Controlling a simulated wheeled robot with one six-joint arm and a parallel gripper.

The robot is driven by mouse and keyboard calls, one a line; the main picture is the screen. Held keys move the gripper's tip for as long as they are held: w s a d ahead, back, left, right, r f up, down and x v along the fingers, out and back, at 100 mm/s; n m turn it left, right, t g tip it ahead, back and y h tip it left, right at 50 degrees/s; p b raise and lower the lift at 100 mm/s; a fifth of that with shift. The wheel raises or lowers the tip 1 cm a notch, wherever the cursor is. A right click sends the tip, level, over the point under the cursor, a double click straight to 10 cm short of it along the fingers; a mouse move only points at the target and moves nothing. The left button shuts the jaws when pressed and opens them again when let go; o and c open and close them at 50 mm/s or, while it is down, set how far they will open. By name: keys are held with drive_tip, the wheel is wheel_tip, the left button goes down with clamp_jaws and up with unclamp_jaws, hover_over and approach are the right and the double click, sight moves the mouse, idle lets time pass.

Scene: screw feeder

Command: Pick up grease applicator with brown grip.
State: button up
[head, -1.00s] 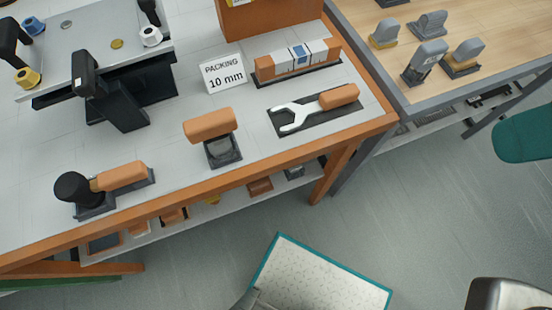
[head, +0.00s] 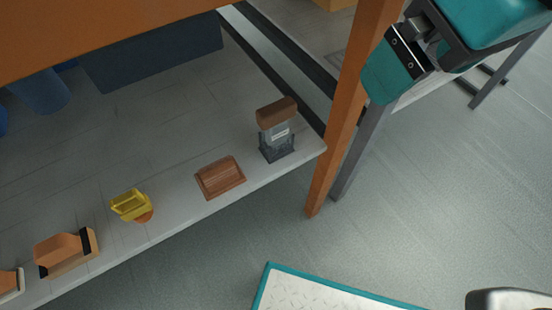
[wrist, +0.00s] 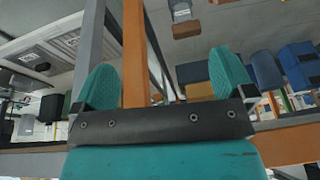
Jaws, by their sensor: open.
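A small device with a brown grip and a grey body (head: 278,133) stands upright in a dark holder on the lower shelf, near its right front corner. It looks like the grease applicator. In the wrist view, a grey and brown item (wrist: 181,14) at the top edge, seen upside down, appears to be the same device. My gripper (wrist: 163,78) is open, with its two teal fingers spread and nothing held between them.
The orange table leg (head: 352,110) stands between my gripper and the device. The lower shelf (head: 150,170) also holds a brown block (head: 220,177), a yellow item (head: 130,205) and an orange-brown item (head: 67,252). The tabletop (head: 90,40) overhangs the shelf.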

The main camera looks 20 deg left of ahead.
sight(276, 107)
drive_tip(key=s+a+f+b, duration=0.1)
drive_tip(key=a+f+b, duration=0.2)
drive_tip(key=f+b, duration=0.5)
drive_tip(key=s+a+f+b, duration=0.1)
drive_tip(key=a+f+b, duration=0.2)
drive_tip(key=f+b, duration=0.5)
drive_tip(key=shift+n+t, duration=0.3)
drive_tip(key=shift+t, duration=0.1)
drive_tip(key=w+a+b, duration=0.2)
drive_tip(key=w+a, duration=0.2)
drive_tip(key=w+a+b, duration=0.3)
drive_tip(key=w+a, duration=0.1)
drive_tip(key=a, duration=0.1)
drive_tip(key=shift+b, duration=0.35)
drive_tip(key=shift+b+x, duration=0.95)
drive_tip(key=shift+x, duration=0.45)
drive_tip(key=shift+a+r, duration=0.1)
drive_tip(key=shift+a, duration=0.1)
drive_tip(key=c, duration=1.3)
drive_tip(key=shift+r+p, duration=0.2)
drive_tip(key=shift+p, duration=0.1)
